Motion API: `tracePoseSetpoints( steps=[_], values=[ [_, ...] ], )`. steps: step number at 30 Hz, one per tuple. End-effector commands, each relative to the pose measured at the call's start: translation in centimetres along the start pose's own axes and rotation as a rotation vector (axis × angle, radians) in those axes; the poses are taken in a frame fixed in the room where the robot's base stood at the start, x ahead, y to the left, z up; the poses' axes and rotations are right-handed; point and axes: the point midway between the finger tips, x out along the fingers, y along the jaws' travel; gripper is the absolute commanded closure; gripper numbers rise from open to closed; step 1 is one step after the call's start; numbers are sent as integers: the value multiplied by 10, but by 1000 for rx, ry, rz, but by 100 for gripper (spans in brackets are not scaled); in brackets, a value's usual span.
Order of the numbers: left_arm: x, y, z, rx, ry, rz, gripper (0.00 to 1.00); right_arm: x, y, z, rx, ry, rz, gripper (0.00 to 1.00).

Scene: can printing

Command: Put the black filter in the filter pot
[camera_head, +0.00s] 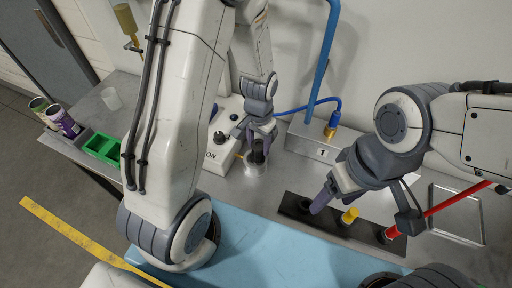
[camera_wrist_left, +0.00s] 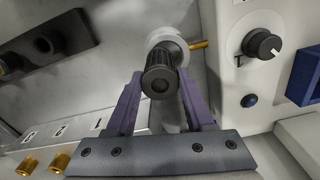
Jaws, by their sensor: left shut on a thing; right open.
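The black filter (camera_head: 258,156) is upright between the fingers of my left gripper (camera_head: 259,142), which is shut on it. The filter's ribbed black body (camera_wrist_left: 160,81) also shows in the left wrist view. The filter pot (camera_head: 255,170), pale with a brass nozzle at its side, is directly below the filter; in the left wrist view the pot (camera_wrist_left: 165,42) is partly hidden behind it. The filter's lower end is at the pot's mouth; I cannot tell how deep it reaches. My right gripper (camera_head: 363,212) is open and empty above the black rack.
The black rack (camera_head: 322,226) holds a yellow-topped filter (camera_head: 350,215) and a red-topped one (camera_head: 391,232). A white control box (camera_head: 216,150) with a knob is beside the pot. A metal box (camera_head: 313,143) with a brass fitting stands right of it. A green tray (camera_head: 103,147) is at left.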

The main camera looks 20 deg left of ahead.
Motion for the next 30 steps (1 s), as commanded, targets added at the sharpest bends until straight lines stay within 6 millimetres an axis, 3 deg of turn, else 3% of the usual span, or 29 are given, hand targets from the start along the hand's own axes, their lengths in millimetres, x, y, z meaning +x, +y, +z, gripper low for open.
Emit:
tracePoseSetpoints(
  steps=[4,15,29,30],
  values=[
    [7,-12,-2,1,0,0,100,-5,0,0,-1,0,0,30],
    [44,-12,-2,4,-2,0,100,-18,-1,-1,-3,0,0,30],
    [54,-12,-3,3,1,0,100,-13,-1,-1,-2,0,0,30],
    [53,-12,-3,3,1,0,39,-13,-1,-1,-2,0,0,30]
  ],
)
